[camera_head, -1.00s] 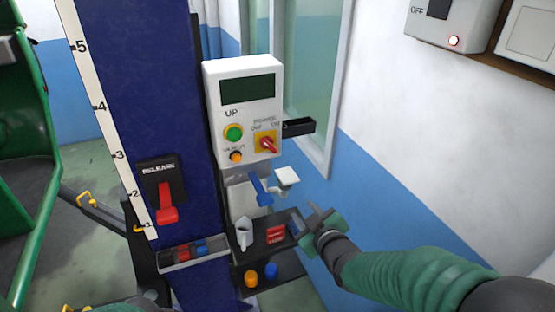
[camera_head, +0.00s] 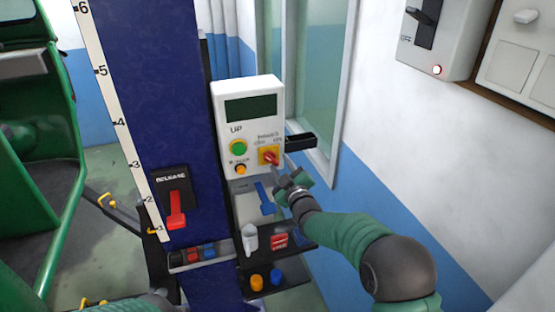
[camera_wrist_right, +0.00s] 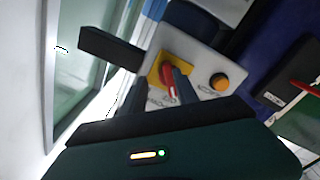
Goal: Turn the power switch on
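The power switch (camera_head: 269,156) is a red knob on a yellow plate at the lower right of the white control box (camera_head: 249,90). In the right wrist view the red knob (camera_wrist_right: 169,75) shows at the fingertips, tilted in the picture, with a grey finger close beside it. My right gripper (camera_head: 283,170) is just below and right of the switch, its fingers apart and pointing at it. I cannot tell whether they touch the knob. My left gripper is out of view.
The box also has a green UP button (camera_head: 238,148) and an orange button (camera_head: 240,169). A black bracket (camera_head: 300,142) juts out on its right. Below are a blue lever (camera_head: 265,198) and small shelves. A red RELEASE lever (camera_head: 176,210) is on the blue column.

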